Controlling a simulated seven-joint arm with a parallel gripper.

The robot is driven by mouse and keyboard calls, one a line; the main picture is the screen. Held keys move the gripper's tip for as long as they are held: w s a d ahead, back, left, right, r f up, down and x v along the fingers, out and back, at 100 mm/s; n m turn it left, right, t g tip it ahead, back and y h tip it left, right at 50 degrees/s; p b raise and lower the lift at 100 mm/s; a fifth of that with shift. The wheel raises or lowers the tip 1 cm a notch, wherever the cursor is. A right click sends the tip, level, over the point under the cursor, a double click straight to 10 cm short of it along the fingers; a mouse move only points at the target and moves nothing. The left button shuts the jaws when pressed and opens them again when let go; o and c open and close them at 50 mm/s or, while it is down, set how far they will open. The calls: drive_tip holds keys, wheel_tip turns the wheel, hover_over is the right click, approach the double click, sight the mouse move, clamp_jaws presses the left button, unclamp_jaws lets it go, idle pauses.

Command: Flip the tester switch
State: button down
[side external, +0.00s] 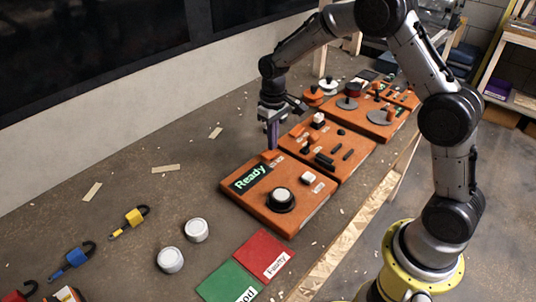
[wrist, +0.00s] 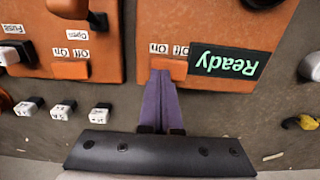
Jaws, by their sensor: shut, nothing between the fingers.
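The tester is an orange box (side external: 300,212) with a dark display reading "Ready" (side external: 249,178) and a black round socket holding a white-topped piece (side external: 281,196). Its orange switch (wrist: 179,70) sits beside the display in the wrist view, below the small white on/off labels (wrist: 170,48). My gripper (wrist: 161,74) has its purple fingers shut and empty, pointing down. Its tips are at the left part of the switch and partly hide it. I cannot tell whether they touch it. In the side view, my gripper (side external: 272,147) is at the tester's back corner.
A second orange panel (side external: 345,150) with black parts adjoins the tester, and more panels stand behind. The table left of the tester is mostly clear.

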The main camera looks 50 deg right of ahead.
drive_tip(key=shift+r, duration=2.9)
drive_tip(key=shift+r, duration=0.1)
wheel_tip(320, 180, up, 11)
drive_tip(key=t, duration=0.2)
hover_over(273, 152)
drive_tip(key=s+a, duration=0.1)
drive_tip(key=s, duration=0.2)
drive_tip(key=s+a+r+t, duration=0.1)
drive_tip(key=s+r+t, duration=0.1)
drive_tip(key=s+r, duration=0.55)
drive_tip(key=s+f, duration=0.3)
drive_tip(key=s, duration=0.6)
drive_tip(key=s+a+f+t, duration=0.1)
drive_tip(key=s+f, duration=0.3)
drive_tip(key=s, duration=0.5)
drive_tip(key=shift+s+t, duration=0.25)
drive_tip(key=shift+t, duration=0.05)
